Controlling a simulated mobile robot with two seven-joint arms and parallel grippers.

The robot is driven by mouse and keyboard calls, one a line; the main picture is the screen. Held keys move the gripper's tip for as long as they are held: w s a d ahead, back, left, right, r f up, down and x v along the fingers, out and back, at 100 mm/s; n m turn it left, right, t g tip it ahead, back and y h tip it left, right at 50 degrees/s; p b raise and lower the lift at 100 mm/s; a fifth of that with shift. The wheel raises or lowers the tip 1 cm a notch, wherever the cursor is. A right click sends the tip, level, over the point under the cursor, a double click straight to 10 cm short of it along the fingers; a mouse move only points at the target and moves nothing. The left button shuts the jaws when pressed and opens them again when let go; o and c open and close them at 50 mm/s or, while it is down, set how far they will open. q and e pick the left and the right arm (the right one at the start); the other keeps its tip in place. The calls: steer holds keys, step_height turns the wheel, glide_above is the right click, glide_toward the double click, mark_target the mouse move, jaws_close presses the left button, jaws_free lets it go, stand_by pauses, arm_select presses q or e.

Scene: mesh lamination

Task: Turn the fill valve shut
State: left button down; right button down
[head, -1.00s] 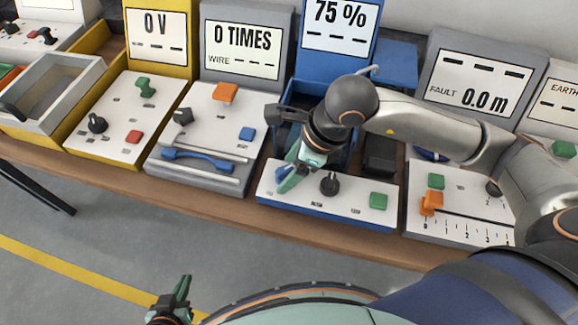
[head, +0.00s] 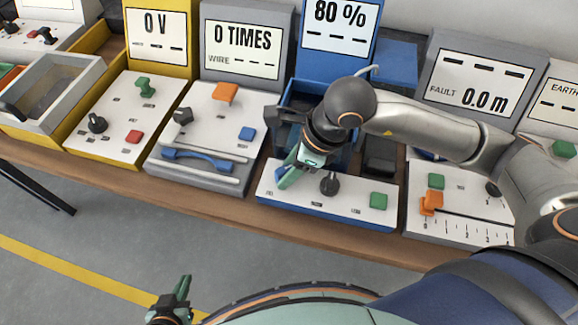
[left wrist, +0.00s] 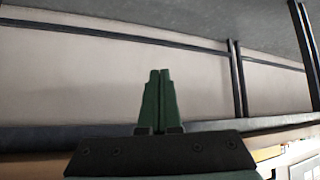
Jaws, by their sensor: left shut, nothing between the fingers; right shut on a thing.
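The blue station's white control panel (head: 300,208) is in the middle of the head view. A blue valve handle (head: 279,172) sits at its left end, partly hidden by my right gripper (head: 287,178), which is shut on it. The station's screen (head: 340,27) reads 80 %. My left gripper (head: 184,286) is low in the head view, away from the bench, shut and empty. Its closed green fingers also show in the left wrist view (left wrist: 159,102).
A black knob (head: 329,185) and a green button (head: 378,201) share the panel. Yellow (head: 82,150) and grey (head: 152,165) stations stand to the left. A grey station with an orange slider (head: 431,202) stands to the right. The floor before the bench is clear.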

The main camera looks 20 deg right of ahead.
arm_select(q)
steer(key=shift+f, duration=0.1)
